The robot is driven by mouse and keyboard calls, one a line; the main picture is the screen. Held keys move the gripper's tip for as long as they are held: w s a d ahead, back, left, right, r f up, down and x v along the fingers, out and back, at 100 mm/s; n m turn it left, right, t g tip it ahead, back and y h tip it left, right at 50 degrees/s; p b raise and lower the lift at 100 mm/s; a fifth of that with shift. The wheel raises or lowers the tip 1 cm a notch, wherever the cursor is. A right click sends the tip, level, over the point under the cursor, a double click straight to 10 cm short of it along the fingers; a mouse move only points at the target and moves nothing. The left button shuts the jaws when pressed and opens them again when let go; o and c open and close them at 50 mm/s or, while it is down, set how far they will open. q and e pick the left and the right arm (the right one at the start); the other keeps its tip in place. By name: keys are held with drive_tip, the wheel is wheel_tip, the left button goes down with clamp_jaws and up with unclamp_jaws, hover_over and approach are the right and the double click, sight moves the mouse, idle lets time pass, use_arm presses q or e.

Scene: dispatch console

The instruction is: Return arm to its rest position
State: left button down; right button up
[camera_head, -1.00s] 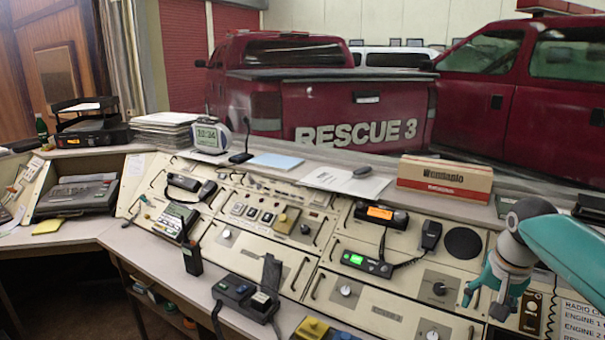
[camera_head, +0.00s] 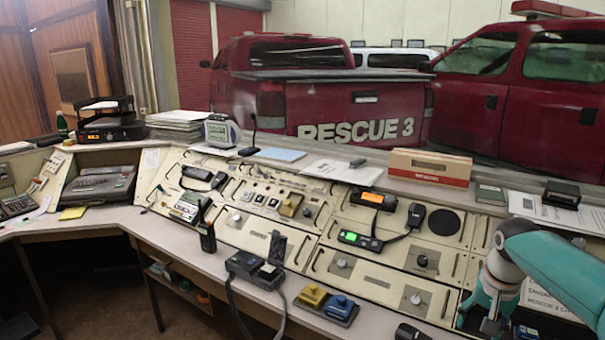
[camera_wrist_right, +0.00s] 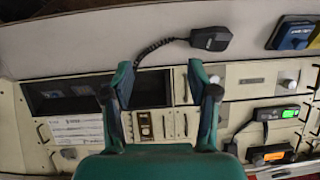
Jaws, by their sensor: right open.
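My right arm comes in from the right edge of the head view. Its gripper (camera_head: 482,326) hangs low over the right end of the console (camera_head: 378,277), partly cut off by the bottom of the picture. In the right wrist view the two green fingers (camera_wrist_right: 160,78) stand apart with nothing between them. Below them is the console face, with small switches and a dark recessed panel (camera_wrist_right: 65,92). I see no contact with the console. My left gripper is in neither view.
A black handset (camera_wrist_right: 211,37) on a coiled cord lies on the front ledge near the fingers. Radios with a green display (camera_head: 358,238) and an orange one (camera_head: 372,199), plus a blue block (camera_head: 340,306), are left of my gripper. A red-and-tan box (camera_head: 430,167) stands behind.

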drive_tip(key=s+a+f+n+g+y+p, duration=0.1)
drive_tip(key=s+a+f+g, duration=0.2)
drive_tip(key=f, duration=0.4)
drive_tip(key=s+a+f+n+y+p, duration=0.1)
drive_tip(key=s+a+f, duration=0.35)
drive_tip(key=f, duration=0.25)
drive_tip(key=s+a+f+g+p, duration=0.1)
drive_tip(key=s+a+f+g, duration=0.2)
drive_tip(key=f, duration=0.4)
drive_tip(key=s+a+f+n+t+y, duration=0.2)
drive_tip(key=s+a+f+t, duration=0.2)
drive_tip(key=s+a+f, duration=0.6)
drive_tip(key=shift+s+a+f+n+t+p, duration=0.35)
drive_tip(key=shift+s+a, duration=0.9)
drive_tip(key=shift+s, duration=1.25)
